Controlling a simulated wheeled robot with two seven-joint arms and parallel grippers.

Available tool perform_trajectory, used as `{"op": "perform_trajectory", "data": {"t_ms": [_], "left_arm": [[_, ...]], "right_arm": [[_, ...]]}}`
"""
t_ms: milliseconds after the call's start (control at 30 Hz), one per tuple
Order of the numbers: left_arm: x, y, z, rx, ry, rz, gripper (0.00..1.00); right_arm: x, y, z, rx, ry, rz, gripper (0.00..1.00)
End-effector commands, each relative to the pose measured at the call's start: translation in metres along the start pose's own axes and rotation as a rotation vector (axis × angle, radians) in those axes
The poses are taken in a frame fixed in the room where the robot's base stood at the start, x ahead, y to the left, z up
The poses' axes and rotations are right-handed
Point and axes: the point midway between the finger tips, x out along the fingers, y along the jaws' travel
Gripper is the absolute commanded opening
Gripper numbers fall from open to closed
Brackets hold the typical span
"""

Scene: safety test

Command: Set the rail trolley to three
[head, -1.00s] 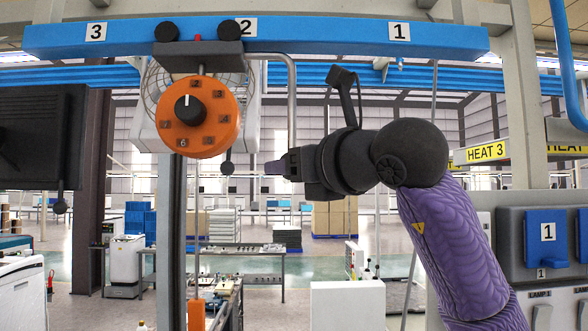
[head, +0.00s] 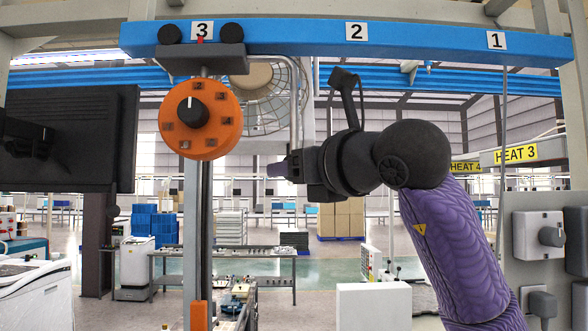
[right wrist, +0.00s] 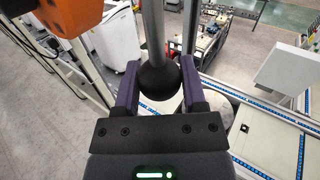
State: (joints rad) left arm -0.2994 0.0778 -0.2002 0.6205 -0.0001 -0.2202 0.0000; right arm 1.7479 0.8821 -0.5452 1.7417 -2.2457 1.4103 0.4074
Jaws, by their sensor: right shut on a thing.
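The blue rail (head: 290,40) runs across the top of the head view with plates 3, 2 and 1 from left to right. The dark trolley (head: 195,60) hangs on it by two black wheels, its red pointer (head: 200,40) at plate 3 (head: 202,30). An orange numbered dial (head: 201,118) hangs below the trolley. A grey bent rod (head: 297,100) comes down from the trolley's right side. My right gripper (head: 279,168) is at the rod's lower end. In the right wrist view, its purple fingers are shut on the black ball knob (right wrist: 158,80). My left gripper is not in view.
A black monitor (head: 95,130) stands at the left, near the dial. Grey switch boxes (head: 538,235) are on a panel at the right, below the yellow HEAT 3 sign (head: 515,154). An orange block (head: 198,316) is on the post below the dial. A bench stands behind.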

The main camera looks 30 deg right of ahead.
Motion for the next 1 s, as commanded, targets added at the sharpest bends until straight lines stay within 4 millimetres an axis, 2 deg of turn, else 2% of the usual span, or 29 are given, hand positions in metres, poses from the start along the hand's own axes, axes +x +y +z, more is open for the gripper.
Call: {"op": "perform_trajectory", "data": {"t_ms": [133,167,300,333,567,667,833,1000], "left_arm": [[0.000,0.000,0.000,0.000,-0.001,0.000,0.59],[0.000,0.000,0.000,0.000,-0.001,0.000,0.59],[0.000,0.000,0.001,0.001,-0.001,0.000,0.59],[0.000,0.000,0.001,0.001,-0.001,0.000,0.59],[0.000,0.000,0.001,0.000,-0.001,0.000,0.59],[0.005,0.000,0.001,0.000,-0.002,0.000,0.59],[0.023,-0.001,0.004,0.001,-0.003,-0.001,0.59],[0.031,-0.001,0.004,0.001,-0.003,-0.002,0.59]], "right_arm": [[0.000,0.001,0.001,0.000,-0.005,0.004,0.00],[0.000,0.001,0.001,0.000,-0.005,0.004,0.56],[0.000,0.001,0.001,0.000,-0.004,0.003,0.85],[0.000,0.001,0.001,0.000,-0.004,0.003,0.89],[0.000,0.001,0.000,0.001,-0.002,0.002,0.89],[-0.008,0.001,-0.001,0.001,-0.005,0.001,0.89],[-0.050,0.000,-0.004,-0.001,-0.008,0.000,0.89],[-0.086,0.000,-0.002,0.001,-0.007,0.002,0.89]]}}
